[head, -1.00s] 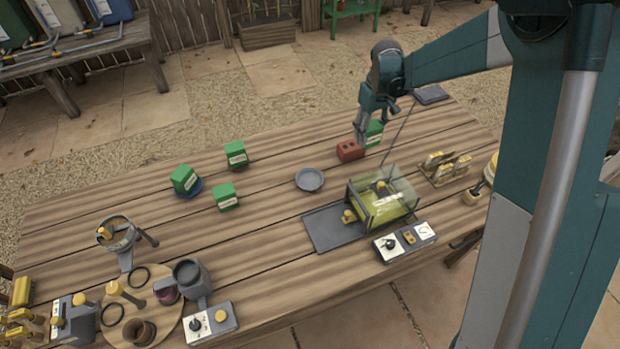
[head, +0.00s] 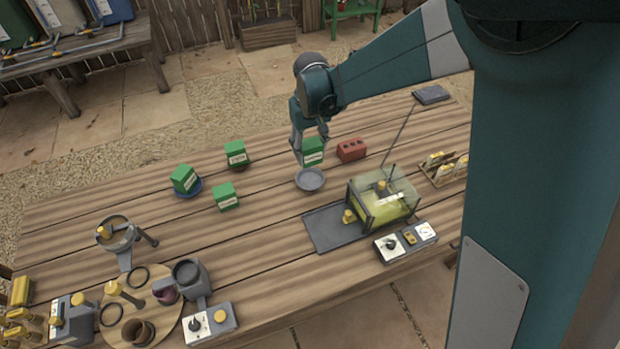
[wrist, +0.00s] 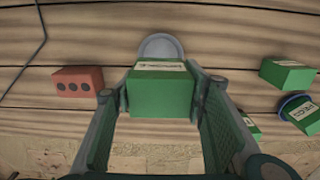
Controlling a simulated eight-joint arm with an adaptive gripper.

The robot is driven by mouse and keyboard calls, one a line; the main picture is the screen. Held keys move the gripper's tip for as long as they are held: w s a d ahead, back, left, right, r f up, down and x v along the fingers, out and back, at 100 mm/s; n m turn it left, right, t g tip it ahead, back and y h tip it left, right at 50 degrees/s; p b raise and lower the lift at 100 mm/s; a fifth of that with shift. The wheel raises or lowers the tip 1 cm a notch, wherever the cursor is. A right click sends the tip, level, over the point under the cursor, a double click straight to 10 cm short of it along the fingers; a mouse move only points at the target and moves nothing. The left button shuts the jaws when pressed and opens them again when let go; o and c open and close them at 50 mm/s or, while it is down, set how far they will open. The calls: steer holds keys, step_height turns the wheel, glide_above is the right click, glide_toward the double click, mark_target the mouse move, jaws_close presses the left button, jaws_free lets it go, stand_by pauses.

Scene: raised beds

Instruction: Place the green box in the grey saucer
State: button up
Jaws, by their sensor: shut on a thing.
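My gripper (head: 311,152) is shut on a green box (head: 313,158) with a pale label. The held box fills the space between the two fingers in the wrist view (wrist: 160,95). The grey saucer (head: 310,180) lies on the table just in front of the held box in the head view. In the wrist view the saucer (wrist: 160,44) shows beyond the box, partly hidden by it. I cannot tell how high the box is above the table. The saucer looks empty where it shows.
Three other green boxes stand to the left, one (head: 185,179) on a blue saucer (head: 188,193), the others (head: 236,154) (head: 225,196) on the planks. A red brick (head: 351,149) lies right of my gripper. A clear-walled tank (head: 384,198) stands at front right.

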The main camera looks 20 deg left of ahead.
stand_by(0.4)
glide_toward(310, 181)
steer(key=shift+b, duration=0.3)
steer(key=shift+f, duration=0.1)
stand_by(0.3)
steer(key=shift+f, duration=1.75)
steer(key=shift+f+b, duration=0.25)
steer(key=shift+b, duration=0.15)
steer(key=o, duration=0.9)
steer(key=shift+r, duration=0.2)
step_height(310, 181, up, 12)
steer(key=shift+r+p, duration=0.1)
steer(key=shift+p, duration=0.65)
